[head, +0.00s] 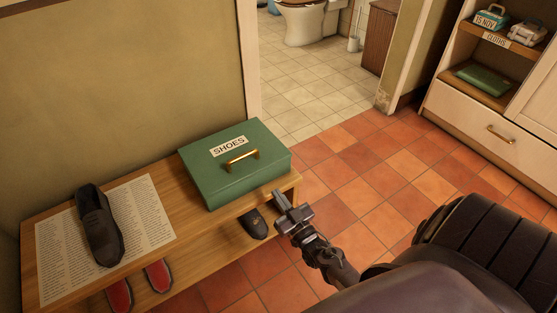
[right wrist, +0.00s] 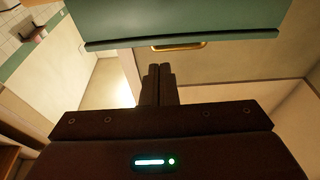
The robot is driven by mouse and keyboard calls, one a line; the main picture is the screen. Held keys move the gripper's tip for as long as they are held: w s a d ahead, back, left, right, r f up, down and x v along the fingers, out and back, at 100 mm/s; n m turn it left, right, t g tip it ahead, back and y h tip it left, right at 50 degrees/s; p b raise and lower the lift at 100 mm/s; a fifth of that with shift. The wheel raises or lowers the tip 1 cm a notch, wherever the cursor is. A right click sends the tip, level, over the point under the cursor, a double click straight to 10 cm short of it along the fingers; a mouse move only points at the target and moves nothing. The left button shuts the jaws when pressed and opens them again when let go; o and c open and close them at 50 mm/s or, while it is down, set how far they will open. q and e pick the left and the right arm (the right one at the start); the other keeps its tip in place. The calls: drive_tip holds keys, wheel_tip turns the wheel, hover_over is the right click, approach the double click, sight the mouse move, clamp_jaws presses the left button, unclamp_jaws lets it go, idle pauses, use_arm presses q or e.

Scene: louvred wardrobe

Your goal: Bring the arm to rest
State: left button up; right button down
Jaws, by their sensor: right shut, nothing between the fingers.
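My right gripper (head: 283,201) is shut and empty. In the head view it is just in front of the right end of a wooden bench, close to the green SHOES box (head: 222,181) and apart from it as far as I can see. The right wrist view shows the two fingers (right wrist: 158,72) together, with the green box (right wrist: 180,22) and its brass handle (right wrist: 178,46) beyond them. My right arm reaches in from the lower right. My left gripper is not in view.
The wooden bench (head: 193,222) carries a dark shoe (head: 98,228) on a printed sheet (head: 150,205). Another dark shoe (head: 254,224) and red-soled shoes (head: 158,275) are on its lower level. A white cabinet (head: 470,115) stands at right. The tiled floor (head: 375,185) between is clear.

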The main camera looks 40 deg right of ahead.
drive_tip(key=shift+s, duration=0.3)
drive_tip(key=shift+f, duration=0.1)
